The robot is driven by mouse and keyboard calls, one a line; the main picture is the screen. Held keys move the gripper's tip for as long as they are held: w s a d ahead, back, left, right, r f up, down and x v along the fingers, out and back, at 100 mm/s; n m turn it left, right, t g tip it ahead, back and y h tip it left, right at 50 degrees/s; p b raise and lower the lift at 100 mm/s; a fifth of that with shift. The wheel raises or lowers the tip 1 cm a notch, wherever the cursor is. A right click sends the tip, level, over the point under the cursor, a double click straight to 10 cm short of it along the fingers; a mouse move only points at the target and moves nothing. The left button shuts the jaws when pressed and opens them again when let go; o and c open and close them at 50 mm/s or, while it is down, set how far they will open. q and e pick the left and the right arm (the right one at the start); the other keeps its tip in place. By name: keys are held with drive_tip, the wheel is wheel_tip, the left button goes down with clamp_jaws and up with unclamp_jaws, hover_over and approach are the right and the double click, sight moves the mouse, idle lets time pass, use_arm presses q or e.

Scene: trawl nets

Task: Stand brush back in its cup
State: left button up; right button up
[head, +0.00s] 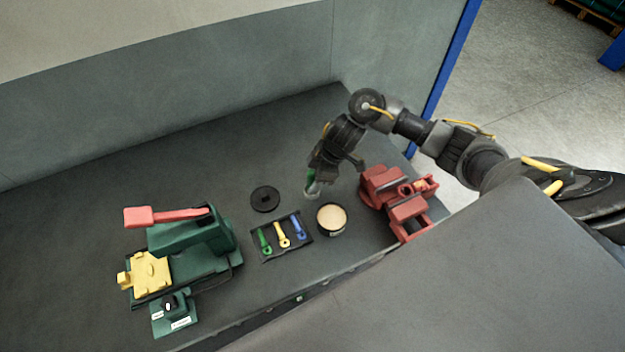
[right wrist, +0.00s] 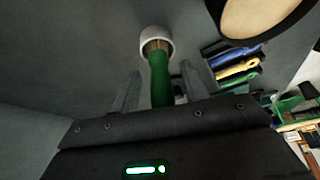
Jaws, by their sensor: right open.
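The brush has a green handle (right wrist: 159,78) and tan bristles (right wrist: 157,45). In the right wrist view its bristle end is inside the rim of a pale round cup (right wrist: 145,38). In the head view the cup (head: 312,190) stands on the bench, with the green handle (head: 310,175) rising from it, roughly upright. My right gripper (head: 330,172) is above the cup. Its two fingers (right wrist: 160,92) are open, one on each side of the handle, with gaps visible. The lower part of the bristles is hidden in the cup. My left gripper is not in view.
A round tin with a cream top (head: 331,217) and a black tray (head: 268,257) with green, yellow and blue tools stand in front. A red vise (head: 399,199) is close on the right. A black disc (head: 265,199) and green machine (head: 190,245) are left.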

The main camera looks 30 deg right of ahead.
drive_tip(key=v, duration=1.1)
